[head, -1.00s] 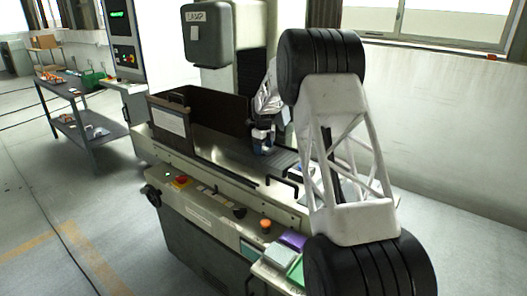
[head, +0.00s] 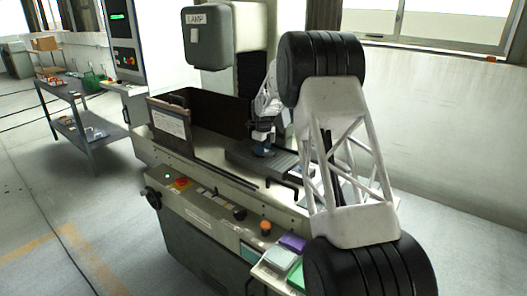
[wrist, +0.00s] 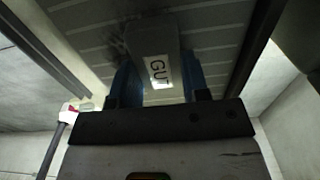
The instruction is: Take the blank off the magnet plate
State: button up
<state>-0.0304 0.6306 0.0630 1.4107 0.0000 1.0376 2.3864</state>
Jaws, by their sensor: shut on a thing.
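The blank (wrist: 150,42) is a grey block with a white label reading "GU" and a partly hidden further letter. In the wrist view it sits between the blue fingers of my gripper (wrist: 158,78), which is shut on it. Behind it lies the grey magnet plate (wrist: 85,14) with thin parallel lines; I cannot tell whether the blank touches it. In the head view the magnet plate (head: 240,157) is a dark slab on the machine bed, and my gripper (head: 262,147) is low over it. The blank is too small to make out there.
A brown guard (head: 215,115) with a paper sheet stands behind and left of the plate. The grey lamp housing (head: 207,38) hangs above. Purple (head: 293,242), white and green trays lie at the machine's front right. A shelf table (head: 75,93) stands at far left.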

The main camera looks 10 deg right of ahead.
jog(key=shift+r, duration=0.2)
jog(key=shift+r, duration=1.4)
jog(key=shift+s+r, duration=0.15)
jog(key=shift+r, duration=0.1)
jog(key=s+r, duration=0.1)
jog(key=s, duration=1.4)
jog(key=shift+s+d+r, duration=0.15)
jog(key=shift+s+d, duration=0.1)
jog(key=shift+s, duration=0.1)
